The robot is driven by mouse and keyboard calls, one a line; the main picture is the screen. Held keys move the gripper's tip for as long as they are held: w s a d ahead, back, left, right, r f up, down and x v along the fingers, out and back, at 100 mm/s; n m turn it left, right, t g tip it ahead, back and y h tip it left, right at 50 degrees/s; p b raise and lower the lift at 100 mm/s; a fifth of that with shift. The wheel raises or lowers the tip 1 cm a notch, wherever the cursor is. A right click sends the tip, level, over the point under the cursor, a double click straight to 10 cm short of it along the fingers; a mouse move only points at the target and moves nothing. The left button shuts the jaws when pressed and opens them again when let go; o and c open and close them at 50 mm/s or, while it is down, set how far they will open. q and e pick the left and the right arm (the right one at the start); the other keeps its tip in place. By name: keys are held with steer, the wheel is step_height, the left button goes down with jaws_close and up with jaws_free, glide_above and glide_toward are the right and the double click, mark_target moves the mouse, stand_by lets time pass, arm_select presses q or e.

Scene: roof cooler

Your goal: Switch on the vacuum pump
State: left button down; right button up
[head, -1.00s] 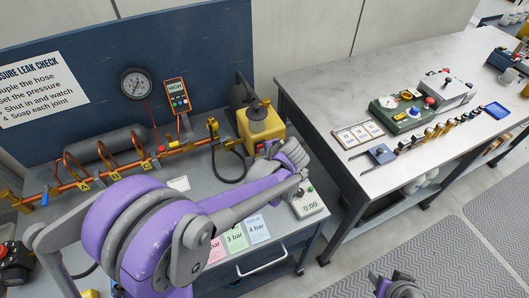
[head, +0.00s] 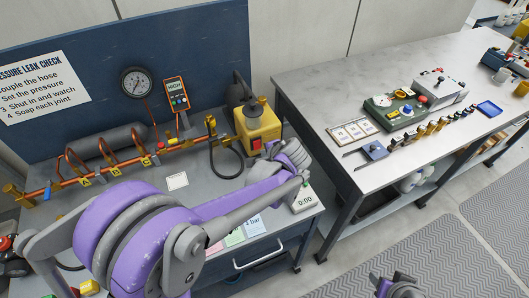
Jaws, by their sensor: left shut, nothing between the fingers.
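The vacuum pump (head: 257,126) is a yellow box with a dark motor part behind it, at the back right of the left bench beside the blue panel. A red rocker switch (head: 256,146) shows on its front face; I cannot tell which way it is set. My left gripper (head: 281,157) is shut and empty, just right of the pump's front and apart from the switch. Its fingertips are partly hidden by my wrist. A part of my right arm shows at the bottom edge, but its fingers cannot be made out.
A copper pipe line (head: 120,163) with valves runs left of the pump, and a black hose (head: 228,176) loops beside it. A pressure gauge (head: 136,83) hangs on the blue panel. A timer (head: 305,201) sits at the bench's right edge. A second bench (head: 315,85) stands right.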

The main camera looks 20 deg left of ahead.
arm_select(q)
steer(key=v, duration=1)
arm_select(e)
steer(key=shift+r, duration=0.3)
steer(key=shift+w, duration=0.1)
arm_select(q)
steer(key=shift+d, duration=0.1)
